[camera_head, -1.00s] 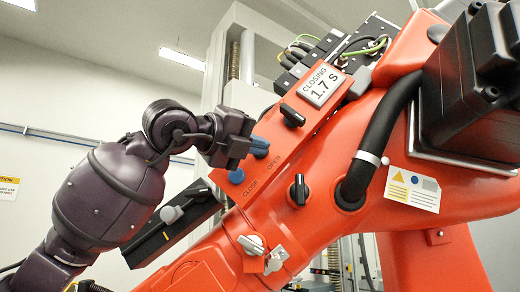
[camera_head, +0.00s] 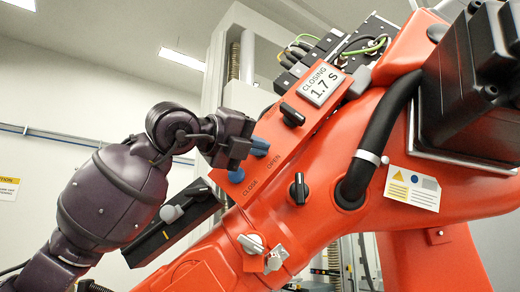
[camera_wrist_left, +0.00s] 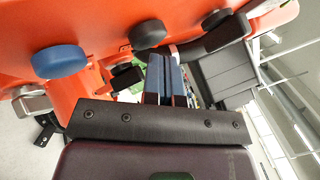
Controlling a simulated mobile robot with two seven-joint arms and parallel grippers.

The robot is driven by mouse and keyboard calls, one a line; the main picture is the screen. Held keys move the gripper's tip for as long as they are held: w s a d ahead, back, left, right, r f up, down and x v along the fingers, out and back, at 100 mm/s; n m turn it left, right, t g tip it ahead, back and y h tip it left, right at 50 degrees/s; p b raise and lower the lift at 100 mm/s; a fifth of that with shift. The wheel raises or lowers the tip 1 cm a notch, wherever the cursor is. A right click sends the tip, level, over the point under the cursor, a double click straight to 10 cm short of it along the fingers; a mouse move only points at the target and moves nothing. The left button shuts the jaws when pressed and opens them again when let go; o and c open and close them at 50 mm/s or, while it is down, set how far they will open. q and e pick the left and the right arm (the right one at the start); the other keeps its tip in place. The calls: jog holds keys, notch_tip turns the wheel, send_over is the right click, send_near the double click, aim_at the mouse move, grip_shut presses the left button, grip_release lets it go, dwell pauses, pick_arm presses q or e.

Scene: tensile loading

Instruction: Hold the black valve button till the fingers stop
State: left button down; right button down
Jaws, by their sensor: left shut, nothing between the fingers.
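In the head view my left gripper (camera_head: 258,148) is at the orange valve panel, its blue-padded fingers together and empty. Its fingers also show in the left wrist view (camera_wrist_left: 166,75). The round black button (camera_wrist_left: 148,35) is just beyond the fingertips there; I cannot tell whether they touch it. In the head view the black button is hidden behind the gripper. A blue button (camera_head: 236,175) sits lower left on the panel and also shows in the left wrist view (camera_wrist_left: 60,62). The display (camera_head: 319,91) reads "CLOSING 1.7 S". My right gripper is not in view.
Black knobs (camera_head: 292,115) and (camera_head: 299,188) stick out of the orange machine near the panel. A thick black hose (camera_head: 372,150) curves at the right. A dark rail with a grey knob (camera_head: 171,213) lies below my left wrist. Open room is at the left.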

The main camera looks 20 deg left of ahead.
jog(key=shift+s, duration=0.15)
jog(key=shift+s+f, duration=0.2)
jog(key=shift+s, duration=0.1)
pick_arm(q)
jog(key=shift+w, duration=0.15)
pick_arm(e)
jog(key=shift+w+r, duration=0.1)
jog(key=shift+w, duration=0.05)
pick_arm(q)
jog(key=shift+w, duration=0.1)
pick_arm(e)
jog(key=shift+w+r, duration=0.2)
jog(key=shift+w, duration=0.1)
pick_arm(q)
jog(key=shift+w, duration=0.1)
jog(key=shift+w+a, duration=0.1)
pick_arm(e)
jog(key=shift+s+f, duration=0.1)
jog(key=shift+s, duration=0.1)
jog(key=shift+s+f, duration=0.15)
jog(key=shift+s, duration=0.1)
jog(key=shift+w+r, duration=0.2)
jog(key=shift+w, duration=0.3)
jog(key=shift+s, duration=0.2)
